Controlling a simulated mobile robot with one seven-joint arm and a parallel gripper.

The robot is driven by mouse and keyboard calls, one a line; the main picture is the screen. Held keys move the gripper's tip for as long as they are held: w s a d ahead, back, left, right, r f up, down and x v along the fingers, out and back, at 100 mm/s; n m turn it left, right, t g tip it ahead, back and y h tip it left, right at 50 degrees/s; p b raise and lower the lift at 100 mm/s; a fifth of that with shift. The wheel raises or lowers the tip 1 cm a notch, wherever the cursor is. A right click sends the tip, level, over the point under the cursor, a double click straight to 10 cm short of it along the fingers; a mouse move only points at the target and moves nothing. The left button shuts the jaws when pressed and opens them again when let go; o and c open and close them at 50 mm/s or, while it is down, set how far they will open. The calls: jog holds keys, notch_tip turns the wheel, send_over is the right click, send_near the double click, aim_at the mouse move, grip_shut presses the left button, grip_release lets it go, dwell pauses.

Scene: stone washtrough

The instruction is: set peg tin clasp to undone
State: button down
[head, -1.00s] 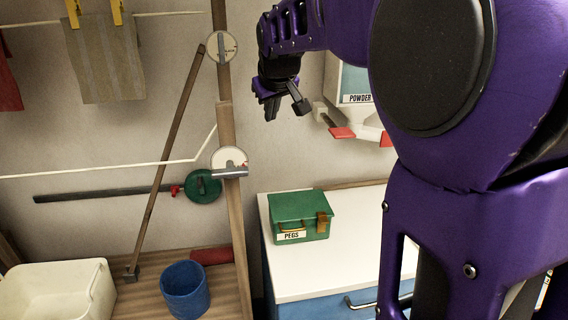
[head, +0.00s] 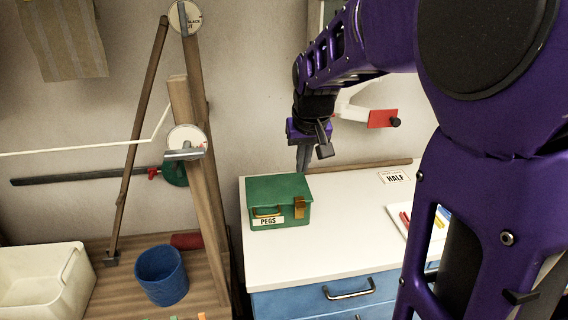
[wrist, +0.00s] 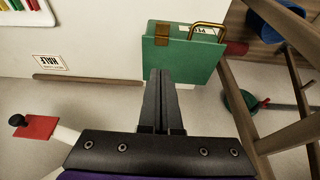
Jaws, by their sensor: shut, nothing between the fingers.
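The green peg tin (head: 279,201), labelled PEGS, stands closed on the white counter top. Its brass clasp (head: 300,207) is on the front right of the tin and lies over the lid seam; I cannot tell whether it is fastened. In the wrist view the tin (wrist: 182,56) is beyond the fingertips, with the clasp (wrist: 162,31) at its left and a brass handle (wrist: 208,29) at its right. My gripper (head: 303,168) is shut and empty, pointing down above and behind the tin's right end, apart from it.
The white counter (head: 345,225) is clear right of the tin, up to a HALF card (head: 395,177) and a tray of coloured items (head: 405,222). A red-ended lever (head: 383,118) is on the wall. Wooden posts (head: 205,190) stand left; a blue bucket (head: 162,275) is below.

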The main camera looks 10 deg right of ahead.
aim_at(297, 194)
jog(key=b+x, duration=0.1)
jog(key=x, duration=0.8)
jog(key=shift+w+f, duration=0.25)
jog(key=shift+f, duration=0.2)
